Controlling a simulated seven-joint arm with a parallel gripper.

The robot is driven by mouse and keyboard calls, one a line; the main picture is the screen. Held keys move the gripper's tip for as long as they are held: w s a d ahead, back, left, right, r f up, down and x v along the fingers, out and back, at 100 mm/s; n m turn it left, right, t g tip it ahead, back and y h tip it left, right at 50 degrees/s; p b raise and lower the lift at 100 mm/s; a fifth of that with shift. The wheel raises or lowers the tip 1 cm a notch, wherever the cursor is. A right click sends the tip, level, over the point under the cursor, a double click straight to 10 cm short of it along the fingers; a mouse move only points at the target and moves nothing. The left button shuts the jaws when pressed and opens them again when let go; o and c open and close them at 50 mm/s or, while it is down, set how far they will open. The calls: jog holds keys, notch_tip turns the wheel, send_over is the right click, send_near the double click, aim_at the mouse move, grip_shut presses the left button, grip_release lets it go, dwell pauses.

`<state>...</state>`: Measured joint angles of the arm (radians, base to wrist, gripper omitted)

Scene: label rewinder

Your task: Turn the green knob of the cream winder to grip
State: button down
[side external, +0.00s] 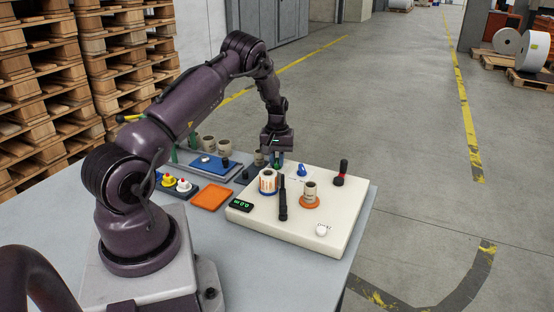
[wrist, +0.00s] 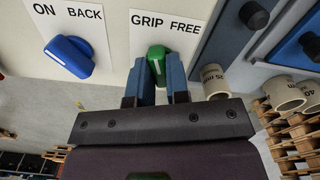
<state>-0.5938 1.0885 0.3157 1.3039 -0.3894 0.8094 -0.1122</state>
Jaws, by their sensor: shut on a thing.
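The cream winder (side external: 335,222) sits on the right part of the table in the side view. Its green knob (wrist: 156,57) is in the wrist view, just below a white label with the words GRIP at left and FREE at right. My gripper (wrist: 156,70) has one blue-grey finger on each side of the knob and is shut on it. In the side view my gripper (side external: 277,160) is at the winder's far left corner and largely hides the knob. The knob's mark is not clear enough to tell which word it points to.
A blue knob (wrist: 67,55) under an ON/BACK label lies left of my gripper. Beside it on the winder are a label roll (side external: 268,181), a black bar (side external: 282,200) and a red-topped lever (side external: 341,172). A blue-topped device (side external: 210,163) with cardboard cores stands close by.

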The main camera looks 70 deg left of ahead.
aim_at(277, 160)
jog(key=shift+n, duration=1.6)
jog(key=c, duration=1.1)
grip_release()
notch_tip(277, 160, up, 13)
